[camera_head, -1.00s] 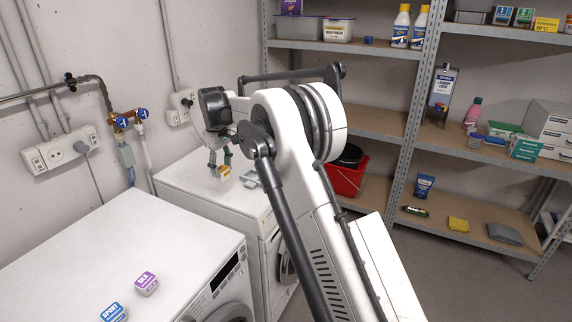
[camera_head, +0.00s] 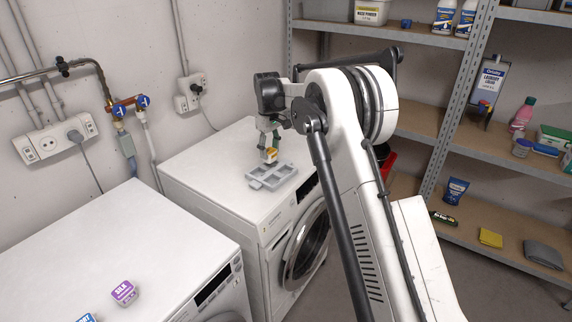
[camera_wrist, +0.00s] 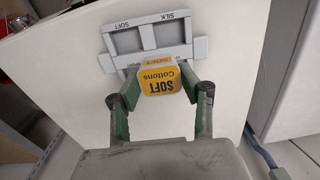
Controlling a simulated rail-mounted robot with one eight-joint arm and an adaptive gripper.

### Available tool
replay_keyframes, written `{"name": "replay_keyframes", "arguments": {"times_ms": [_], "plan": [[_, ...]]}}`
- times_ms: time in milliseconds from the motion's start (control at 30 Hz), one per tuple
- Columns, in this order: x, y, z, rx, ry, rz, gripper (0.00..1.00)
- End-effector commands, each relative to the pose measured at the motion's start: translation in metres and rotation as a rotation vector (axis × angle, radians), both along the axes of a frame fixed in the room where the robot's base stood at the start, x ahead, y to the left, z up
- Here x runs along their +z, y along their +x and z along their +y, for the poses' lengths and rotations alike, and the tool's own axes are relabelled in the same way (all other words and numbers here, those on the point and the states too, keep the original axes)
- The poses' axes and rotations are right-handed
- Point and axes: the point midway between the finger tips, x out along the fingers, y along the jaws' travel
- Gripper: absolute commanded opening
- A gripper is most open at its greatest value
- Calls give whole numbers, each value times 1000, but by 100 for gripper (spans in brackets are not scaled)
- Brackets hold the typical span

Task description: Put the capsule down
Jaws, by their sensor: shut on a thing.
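My gripper (camera_head: 268,149) is shut on a yellow capsule (camera_wrist: 165,80) labelled "SOFT Cottons". In the wrist view the capsule sits between both fingers and covers part of the near edge of the grey tray (camera_wrist: 108,63). The tray also shows in the head view, lying on the far washing machine (camera_head: 215,165). It has several compartments; "SOFT" and "SILK" are marked along one side. The capsule (camera_head: 271,155) appears just above or at the tray's back edge; I cannot tell whether it touches. A purple "SILK" capsule (camera_head: 123,292) and a blue capsule (camera_head: 87,319) lie on the near washing machine (camera_head: 140,240).
Steel shelves (camera_head: 435,125) with bottles and boxes stand at the right. Pipes with blue valves (camera_head: 142,102) run along the left wall. A gap separates the two machines. The far machine's top is clear around the tray.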

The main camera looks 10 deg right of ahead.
Motion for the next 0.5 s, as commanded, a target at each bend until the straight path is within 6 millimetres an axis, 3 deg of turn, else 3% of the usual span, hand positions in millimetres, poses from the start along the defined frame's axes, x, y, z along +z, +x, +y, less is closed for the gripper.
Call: {"name": "replay_keyframes", "arguments": {"times_ms": [200, 500], "plan": [[-24, 9, -41, -3, 0, 0, 17], [-39, 13, -60, 0, 0, 0, 17]]}}
